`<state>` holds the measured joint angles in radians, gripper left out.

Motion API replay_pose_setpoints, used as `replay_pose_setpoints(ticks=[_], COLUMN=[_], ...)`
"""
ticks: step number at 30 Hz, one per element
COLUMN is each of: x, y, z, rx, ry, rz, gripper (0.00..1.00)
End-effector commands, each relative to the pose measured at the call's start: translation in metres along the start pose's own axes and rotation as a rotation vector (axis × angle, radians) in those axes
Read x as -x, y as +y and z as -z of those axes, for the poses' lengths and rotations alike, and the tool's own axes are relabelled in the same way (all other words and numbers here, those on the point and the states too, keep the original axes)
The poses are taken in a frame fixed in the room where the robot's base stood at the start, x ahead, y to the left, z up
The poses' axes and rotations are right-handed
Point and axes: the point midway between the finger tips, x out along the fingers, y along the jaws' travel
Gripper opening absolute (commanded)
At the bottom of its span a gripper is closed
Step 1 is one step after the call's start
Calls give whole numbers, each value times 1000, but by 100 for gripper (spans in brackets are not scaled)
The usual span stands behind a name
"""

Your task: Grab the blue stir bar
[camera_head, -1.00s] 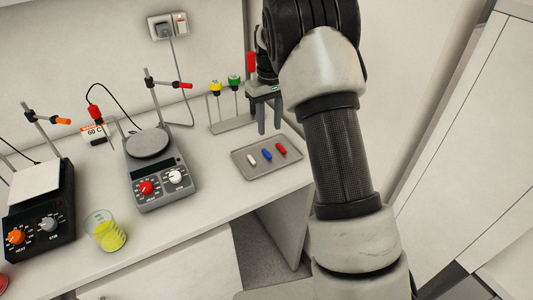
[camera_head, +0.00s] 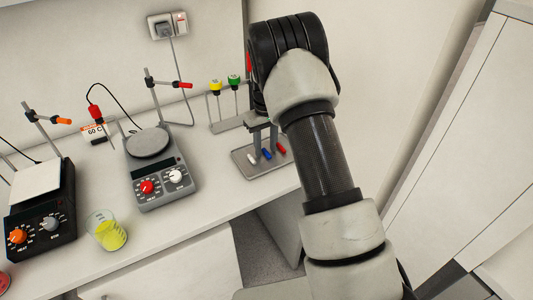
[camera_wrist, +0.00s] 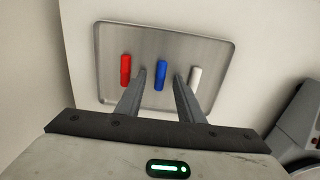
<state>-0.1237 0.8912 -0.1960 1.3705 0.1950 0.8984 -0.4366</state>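The blue stir bar (camera_wrist: 160,75) lies on a grey metal tray (camera_wrist: 210,33), between a red stir bar (camera_wrist: 125,70) and a white stir bar (camera_wrist: 195,77). In the head view the blue bar (camera_head: 267,154) shows just beside my gripper (camera_head: 264,151), whose fingers point down over the tray (camera_head: 243,167). In the wrist view my gripper (camera_wrist: 159,72) is open, with one fingertip on each side of the blue bar, and gaps show between them and it. I cannot tell the exact height of the fingertips above the tray.
The red bar (camera_head: 281,149) and white bar (camera_head: 251,158) lie close outside the fingers. A hot plate stirrer (camera_head: 160,180) and a beaker of yellow liquid (camera_head: 108,232) stand to the left. A rack with yellow and green-topped items (camera_head: 216,88) is behind the tray.

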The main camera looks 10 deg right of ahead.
Motion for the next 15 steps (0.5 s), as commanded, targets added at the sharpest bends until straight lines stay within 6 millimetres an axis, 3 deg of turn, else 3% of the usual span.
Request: replay_pose_setpoints(ticks=[2, 8, 15], x=[0, 0, 0], y=[0, 0, 0], z=[0, 0, 0], rx=[0, 0, 0], ry=[0, 0, 0], rz=[0, 0, 0], gripper=[34, 1, 0])
